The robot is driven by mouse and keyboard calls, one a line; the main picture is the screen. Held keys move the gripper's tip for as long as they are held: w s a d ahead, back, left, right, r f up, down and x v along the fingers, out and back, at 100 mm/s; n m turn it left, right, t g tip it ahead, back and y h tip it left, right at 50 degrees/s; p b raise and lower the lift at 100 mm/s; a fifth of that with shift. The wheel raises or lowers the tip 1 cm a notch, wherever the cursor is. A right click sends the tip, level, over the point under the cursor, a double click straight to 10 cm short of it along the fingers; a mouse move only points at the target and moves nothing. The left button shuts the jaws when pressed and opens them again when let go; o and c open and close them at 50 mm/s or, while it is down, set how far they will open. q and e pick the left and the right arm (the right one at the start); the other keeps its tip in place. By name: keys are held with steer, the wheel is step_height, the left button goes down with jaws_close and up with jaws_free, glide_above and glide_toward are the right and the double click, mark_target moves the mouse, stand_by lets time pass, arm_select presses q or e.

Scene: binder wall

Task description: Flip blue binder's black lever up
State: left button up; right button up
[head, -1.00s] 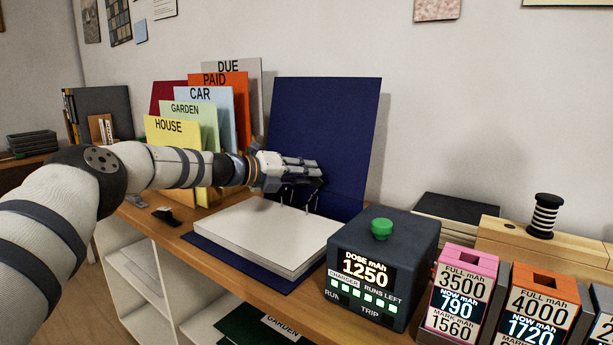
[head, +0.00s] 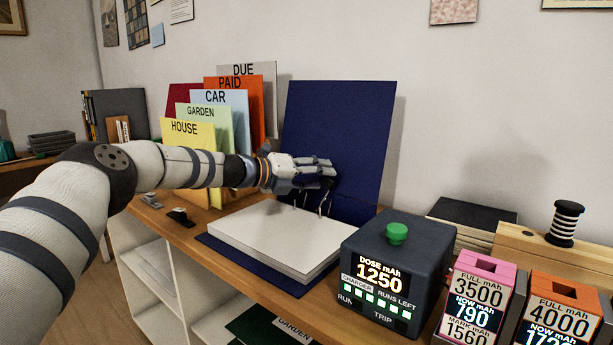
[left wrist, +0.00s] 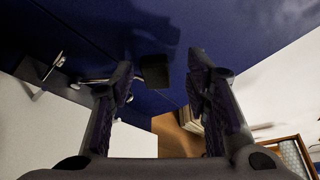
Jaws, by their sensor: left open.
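The blue binder (head: 345,115) lies open on the wooden shelf, its dark blue cover standing upright against the wall. A thick stack of white paper (head: 265,238) lies on its lower cover. My left gripper (head: 332,172) is at the ring mechanism, in front of the upright cover, and hides much of it. In the left wrist view, the black lever tip (left wrist: 153,71) lies between the two open fingers of my left gripper (left wrist: 165,75), nearer the left finger. A metal arm runs toward it from the left. Whether a finger touches the lever is unclear. My right gripper is not in view.
A dark charger box (head: 398,262) with a green knob stands just right of the paper. Pink (head: 478,295) and orange (head: 563,310) battery blocks are beyond it. Upright folders (head: 188,150) stand left, behind my arm. Small black clips (head: 182,217) lie at the shelf's front edge.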

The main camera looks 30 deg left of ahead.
arm_select(q)
steer(key=v, duration=1.1)
steer(key=shift+s, duration=0.2)
